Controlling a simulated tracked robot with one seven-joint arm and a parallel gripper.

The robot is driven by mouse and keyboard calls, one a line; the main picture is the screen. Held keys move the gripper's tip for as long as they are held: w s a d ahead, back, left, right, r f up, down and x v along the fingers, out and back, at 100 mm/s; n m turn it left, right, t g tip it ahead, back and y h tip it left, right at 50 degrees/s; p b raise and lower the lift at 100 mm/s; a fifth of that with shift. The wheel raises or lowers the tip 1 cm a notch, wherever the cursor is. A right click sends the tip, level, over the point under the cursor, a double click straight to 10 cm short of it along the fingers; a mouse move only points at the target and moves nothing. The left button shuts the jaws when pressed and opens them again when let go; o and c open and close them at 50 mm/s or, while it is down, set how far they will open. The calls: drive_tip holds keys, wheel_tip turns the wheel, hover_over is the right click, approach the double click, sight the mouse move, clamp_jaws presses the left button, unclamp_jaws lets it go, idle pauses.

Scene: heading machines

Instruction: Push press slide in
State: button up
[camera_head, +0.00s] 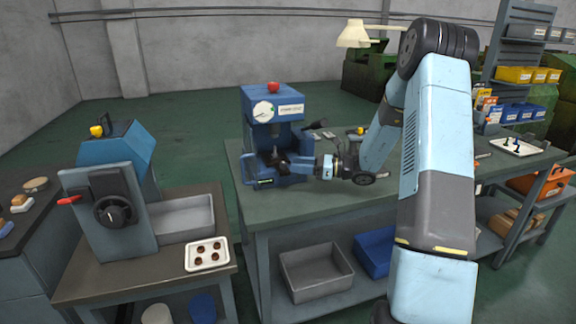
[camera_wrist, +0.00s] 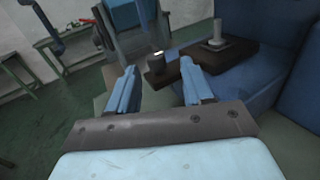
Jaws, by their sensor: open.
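The blue press (camera_head: 285,97) stands on the workbench, with a white gauge and a red button on top. Its dark slide (camera_wrist: 238,58) shows in the wrist view as a flat plate carrying an upright metal pin (camera_wrist: 217,36). A short dark knob (camera_wrist: 156,66) at the plate's left end appears between my fingertips. My gripper (camera_head: 291,165) is at the press's front right, low by its base. In the wrist view my gripper (camera_wrist: 158,70) has its two blue fingers apart, with a gap between them. I cannot tell whether they touch the knob. My gripper partly hides the slide in the head view.
The green workbench (camera_head: 280,222) has a grey bin (camera_head: 317,272) on its lower shelf. A second machine (camera_head: 110,215) stands on a table at the left, beside a white tray (camera_head: 207,255). Another tray (camera_head: 515,147) lies at the bench's right end.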

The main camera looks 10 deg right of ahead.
drive_tip(key=v, duration=0.8)
drive_tip(key=shift+d, duration=0.1)
drive_tip(key=s+a+r+n+g+h, duration=0.3)
drive_tip(key=s+a+r+n, duration=0.25)
drive_tip(key=s, duration=0.25)
drive_tip(key=s+a+r+n+g+h, duration=0.4)
drive_tip(key=s+a+r+n, duration=0.1)
drive_tip(key=s+a+n, duration=0.15)
drive_tip(key=s+d+r+n+t+h, duration=0.1)
drive_tip(key=s+r+n+t+h, duration=0.1)
drive_tip(key=s, duration=0.5)
drive_tip(key=s+d+r+n+t+h, duration=0.2)
drive_tip(key=s+r+n+h, duration=0.1)
drive_tip(key=s, duration=0.4)
drive_tip(key=s+d+r+n+t+h, duration=0.1)
drive_tip(key=s+r+n+h, duration=0.2)
drive_tip(key=s, duration=0.4)
drive_tip(key=shift+d+r+n+t+h, duration=0.2)
drive_tip(key=shift+n+t+h, duration=0.2)
drive_tip(key=shift+n+h, duration=0.7)
drive_tip(key=shift+n+y, duration=0.3)
drive_tip(key=shift+c, duration=0.2)
